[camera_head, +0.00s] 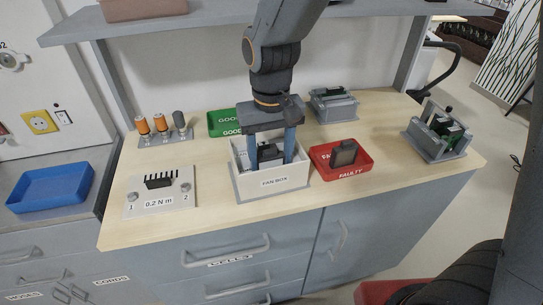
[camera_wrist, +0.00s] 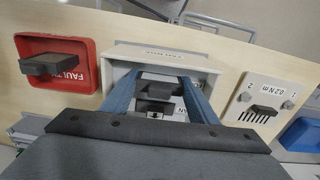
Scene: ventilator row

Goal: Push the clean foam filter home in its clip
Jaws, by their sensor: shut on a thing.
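My gripper (camera_head: 270,158) reaches down into the white fan box (camera_head: 274,184) in the middle of the bench. Its two blue fingers are shut on a dark grey block (camera_head: 269,153), which may be the foam filter. In the wrist view, the block (camera_wrist: 160,87) lies between the fingertips (camera_wrist: 158,84). A second dark part and a white label show just below it. The fingers and box walls partly hide the block's lower side. I cannot make out the clip or tell whether the block is fully seated.
A red FAULTY tray (camera_head: 363,167) holding a dark block stands close right of the box. A green tray (camera_head: 222,123) is behind it. A plate marked 0.2 N m (camera_head: 137,203) is left. Grey fixtures (camera_head: 437,143) stand right and behind. A shelf (camera_head: 215,18) overhangs the bench.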

